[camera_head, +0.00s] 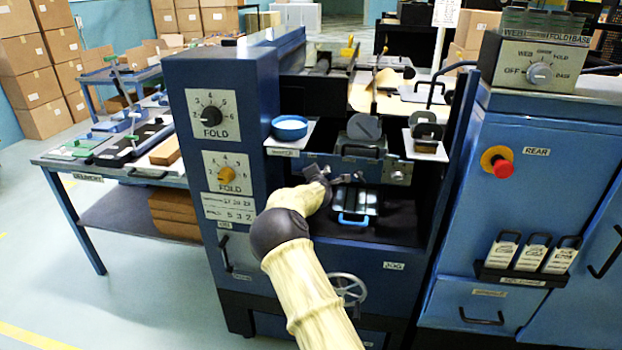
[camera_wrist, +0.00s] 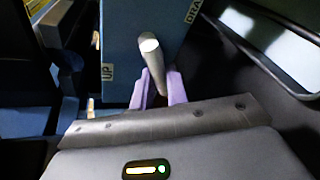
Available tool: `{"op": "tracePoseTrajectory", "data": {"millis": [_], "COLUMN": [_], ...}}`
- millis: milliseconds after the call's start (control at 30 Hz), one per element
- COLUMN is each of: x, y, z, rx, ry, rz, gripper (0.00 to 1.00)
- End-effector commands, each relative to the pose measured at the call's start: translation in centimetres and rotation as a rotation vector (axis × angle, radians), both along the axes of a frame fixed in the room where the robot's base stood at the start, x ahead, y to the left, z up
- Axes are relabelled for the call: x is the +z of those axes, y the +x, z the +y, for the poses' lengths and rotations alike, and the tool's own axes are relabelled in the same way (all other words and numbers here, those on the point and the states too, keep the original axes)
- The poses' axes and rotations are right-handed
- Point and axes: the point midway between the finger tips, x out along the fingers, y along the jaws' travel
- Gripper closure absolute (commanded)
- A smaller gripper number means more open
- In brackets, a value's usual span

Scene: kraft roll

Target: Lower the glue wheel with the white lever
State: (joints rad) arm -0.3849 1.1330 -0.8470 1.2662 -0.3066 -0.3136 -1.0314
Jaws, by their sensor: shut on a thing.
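The white lever (camera_wrist: 152,62) is a pale round bar with a bright end, seen in the wrist view. It stands between the two purple fingers of my gripper (camera_wrist: 158,88), which is shut on it. A small "UP" label (camera_wrist: 107,73) is on the blue panel to the left of the lever. In the head view my gripper (camera_head: 326,184) is in the dark bay of the blue machine, and the lever cannot be made out there. A grey disc (camera_head: 364,127) sits above the bay; I cannot tell whether it is the glue wheel.
A blue column with dials (camera_head: 210,115) stands left of my gripper. A tray with a blue-handled frame (camera_head: 356,206) lies close to its right. A white shelf with a blue-rimmed bowl (camera_head: 290,128) is above. A handwheel (camera_head: 349,288) is below.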

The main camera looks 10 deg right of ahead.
Motion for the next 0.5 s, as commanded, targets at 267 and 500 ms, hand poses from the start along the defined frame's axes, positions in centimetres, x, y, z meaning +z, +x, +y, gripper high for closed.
{"op": "tracePoseTrajectory", "data": {"millis": [267,500], "x": [-0.18,-0.18], "y": [-0.02,-0.03], "z": [-0.2,-0.23], "rx": [-0.001,0.0], "ry": [-0.055,-0.06], "rz": [0.023,0.025], "gripper": [1.0,1.0]}}
